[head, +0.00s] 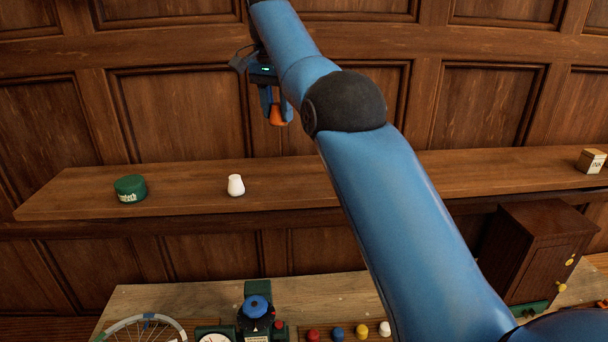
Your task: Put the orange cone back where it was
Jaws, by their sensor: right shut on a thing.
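The orange cone (276,116) is held in my right gripper (275,108), up in front of the wood panelling and above the level of the shelf. Only the lower part of the cone shows; the rest is hidden by the blue fingers. The gripper is shut on it. My right arm comes in from the lower right and crosses the shelf. My left gripper does not show.
A wooden shelf (90,196) bears a green tin (130,189), a white vase-like piece (236,186) and an ink box (591,161). A bench (190,299) below holds a wheel, a green device with a blue knob (257,306), several coloured knobs and a cabinet (535,240).

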